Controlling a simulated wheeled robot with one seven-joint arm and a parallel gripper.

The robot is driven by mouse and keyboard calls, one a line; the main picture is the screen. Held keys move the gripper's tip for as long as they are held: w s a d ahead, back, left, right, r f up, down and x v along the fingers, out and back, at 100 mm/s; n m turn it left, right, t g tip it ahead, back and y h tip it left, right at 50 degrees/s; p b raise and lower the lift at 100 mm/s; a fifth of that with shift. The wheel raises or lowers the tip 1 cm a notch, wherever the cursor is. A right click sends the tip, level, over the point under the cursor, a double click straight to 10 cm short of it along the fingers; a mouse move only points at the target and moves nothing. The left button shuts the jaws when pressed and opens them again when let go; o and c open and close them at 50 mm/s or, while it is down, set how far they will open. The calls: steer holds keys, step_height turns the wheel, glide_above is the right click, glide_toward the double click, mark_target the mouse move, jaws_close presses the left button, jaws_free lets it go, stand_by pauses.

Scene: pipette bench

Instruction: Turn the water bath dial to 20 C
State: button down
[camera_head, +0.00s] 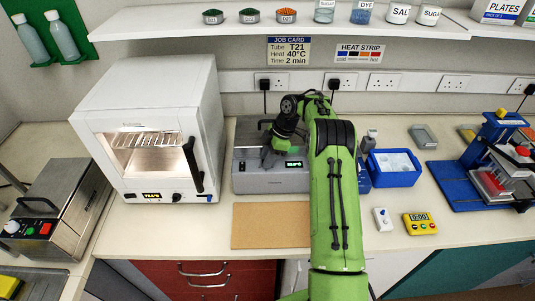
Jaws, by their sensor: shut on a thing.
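The water bath (268,183) is a low grey box on the bench, right of the white oven, with a small lit green display (294,164) on it. My gripper (268,160) reaches down over the bath from my green arm and is shut at its upper front, left of the display. The dial is hidden behind the fingers, so its pointer and setting cannot be seen. The display digits are too small to read with certainty.
A white oven (150,95) stands close on the left. A brown board (270,225) lies in front of the bath. A blue tray (394,179), a yellow timer (421,224) and a blue press (470,185) are to the right. A shelf (240,25) runs above.

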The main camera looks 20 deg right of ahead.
stand_by(0.4)
steer(key=c, duration=1.2)
jaws_free()
steer(key=o, duration=0.3)
steer(key=shift+s+r, duration=0.1)
steer(key=shift+s, duration=0.05)
